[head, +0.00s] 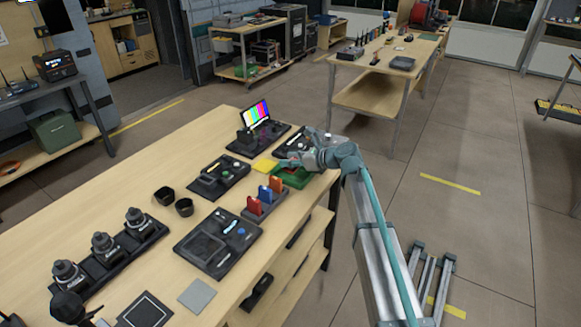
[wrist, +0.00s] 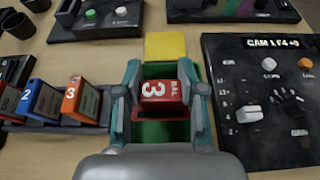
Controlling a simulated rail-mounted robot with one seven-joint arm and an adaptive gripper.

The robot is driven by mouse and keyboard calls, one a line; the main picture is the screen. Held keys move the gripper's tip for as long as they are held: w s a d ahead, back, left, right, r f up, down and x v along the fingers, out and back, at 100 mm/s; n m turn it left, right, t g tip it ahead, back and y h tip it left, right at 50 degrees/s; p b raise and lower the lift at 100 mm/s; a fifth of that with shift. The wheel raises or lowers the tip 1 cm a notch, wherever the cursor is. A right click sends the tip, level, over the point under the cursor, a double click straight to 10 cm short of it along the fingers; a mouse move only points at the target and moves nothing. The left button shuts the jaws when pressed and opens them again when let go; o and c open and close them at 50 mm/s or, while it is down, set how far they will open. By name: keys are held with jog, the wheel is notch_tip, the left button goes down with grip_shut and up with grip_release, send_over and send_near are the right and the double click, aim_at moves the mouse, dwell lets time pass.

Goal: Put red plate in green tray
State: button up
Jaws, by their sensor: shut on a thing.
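A control panel (wrist: 265,120) is close on the right in the wrist view. Other panels crowd the table.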

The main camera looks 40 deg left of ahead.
aim_at(290, 175)
jog(key=shift+w+a+f, duration=0.2)
jog(key=shift+w+f, duration=0.05)
jog(key=shift+f, duration=0.05)
jog(key=shift+w+a+f+p, duration=0.15)
jog(key=shift+f+p, duration=0.35)
jog(key=shift+f, duration=1.3)
jog(key=shift+f, duration=0.1)
jog(key=o, duration=1.2)
jog(key=b+v, duration=0.1)
jog(key=v, duration=1.1)
jog(key=shift+b, duration=0.4)
